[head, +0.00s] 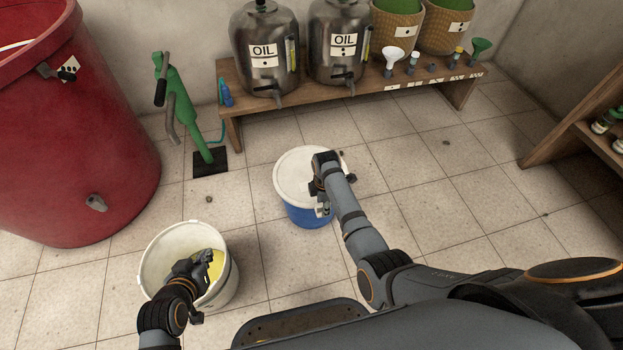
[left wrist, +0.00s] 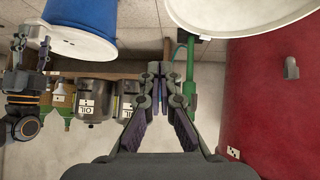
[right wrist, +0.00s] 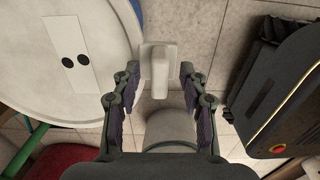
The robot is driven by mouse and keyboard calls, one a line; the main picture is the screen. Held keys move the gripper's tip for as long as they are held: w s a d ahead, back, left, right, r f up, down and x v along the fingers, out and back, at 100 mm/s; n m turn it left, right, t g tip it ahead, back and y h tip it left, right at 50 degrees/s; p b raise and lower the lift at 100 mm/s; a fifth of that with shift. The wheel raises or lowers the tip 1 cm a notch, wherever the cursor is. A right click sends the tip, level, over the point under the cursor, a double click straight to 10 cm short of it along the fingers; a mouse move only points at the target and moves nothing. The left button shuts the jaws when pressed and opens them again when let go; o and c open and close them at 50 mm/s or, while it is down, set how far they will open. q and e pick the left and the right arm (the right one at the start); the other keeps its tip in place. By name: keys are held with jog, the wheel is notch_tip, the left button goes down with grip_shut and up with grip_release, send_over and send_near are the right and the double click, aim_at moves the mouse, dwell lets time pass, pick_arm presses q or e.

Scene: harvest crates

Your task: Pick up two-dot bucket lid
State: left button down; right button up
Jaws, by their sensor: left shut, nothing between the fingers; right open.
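The two-dot bucket lid is a white disc (head: 296,168) on top of a blue bucket (head: 302,212). Its label with two black dots (right wrist: 70,62) shows in the right wrist view, with a pale tab (right wrist: 158,68) at the lid's edge. My right gripper (head: 322,192) is at the lid's right edge. It is open, with the tab between its fingers (right wrist: 158,90) and a gap visible on both sides. My left gripper (head: 203,264) is shut and empty over the white bucket, and its closed fingers (left wrist: 165,75) show in the left wrist view.
An open white bucket (head: 157,262) with yellow contents stands at the lower left. A large red barrel (head: 95,130) and a green pump (head: 181,105) are behind it. A wooden bench (head: 290,112) with two oil tanks stands at the back. Tiled floor is clear right of the blue bucket.

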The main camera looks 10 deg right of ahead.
jog(key=shift+f, duration=0.15)
grip_shut()
pick_arm(q)
jog(key=shift+w+r+t, duration=0.3)
jog(key=shift+w+r, duration=0.2)
jog(key=shift+w, duration=0.05)
